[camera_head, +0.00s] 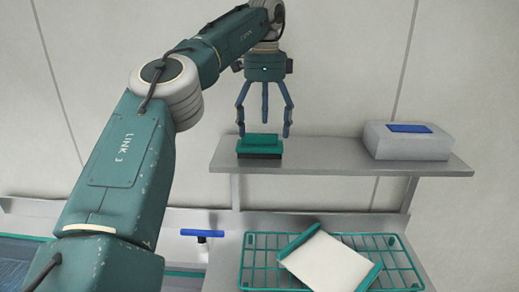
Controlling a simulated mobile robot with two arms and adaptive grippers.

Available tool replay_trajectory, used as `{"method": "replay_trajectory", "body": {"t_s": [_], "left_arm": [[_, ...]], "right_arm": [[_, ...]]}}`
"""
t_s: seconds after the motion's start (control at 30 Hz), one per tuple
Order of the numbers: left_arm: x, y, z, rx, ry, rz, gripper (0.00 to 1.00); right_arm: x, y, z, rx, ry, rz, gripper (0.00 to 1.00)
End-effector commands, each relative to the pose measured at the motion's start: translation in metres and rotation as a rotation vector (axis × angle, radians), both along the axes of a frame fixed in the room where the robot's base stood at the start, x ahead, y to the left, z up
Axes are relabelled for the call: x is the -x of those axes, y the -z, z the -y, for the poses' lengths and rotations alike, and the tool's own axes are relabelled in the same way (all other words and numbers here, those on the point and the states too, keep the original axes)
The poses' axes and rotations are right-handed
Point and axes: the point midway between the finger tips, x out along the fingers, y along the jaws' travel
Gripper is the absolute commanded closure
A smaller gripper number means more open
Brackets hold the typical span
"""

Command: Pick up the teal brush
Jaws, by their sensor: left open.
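The teal brush (260,143) lies on the left end of the raised grey shelf, teal side up with a dark underside. My left gripper (264,131) points straight down over it. Its blue fingers are spread open, with the tips close to the top and sides of the brush. I cannot tell whether any finger touches it. Nothing is held in the gripper. My right gripper is not in view.
A grey box (408,144) with a blue label stands on the shelf's right part. The shelf (330,156) between is bare. Below, a teal wire rack (398,267) holds a tilted white board (325,262) with teal ends. A blue-handled item (202,233) is left of it.

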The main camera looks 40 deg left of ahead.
Motion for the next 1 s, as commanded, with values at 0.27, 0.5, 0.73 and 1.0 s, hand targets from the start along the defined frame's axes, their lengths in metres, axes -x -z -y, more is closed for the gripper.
{"method": "replay_trajectory", "body": {"t_s": [0.27, 0.5, 0.73, 1.0], "left_arm": [[0.010, 0.021, -0.006, 0.001, 0.002, -0.002, 0.14], [0.011, 0.047, -0.006, 0.001, 0.000, 0.000, 0.14], [0.011, 0.051, -0.006, 0.001, 0.000, 0.001, 0.14], [0.011, 0.051, -0.006, 0.001, 0.000, 0.001, 0.59]], "right_arm": [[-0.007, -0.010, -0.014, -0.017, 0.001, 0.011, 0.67], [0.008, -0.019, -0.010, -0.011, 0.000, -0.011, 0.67], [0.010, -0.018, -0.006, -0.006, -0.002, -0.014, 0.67], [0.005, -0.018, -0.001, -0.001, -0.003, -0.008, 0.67]]}}
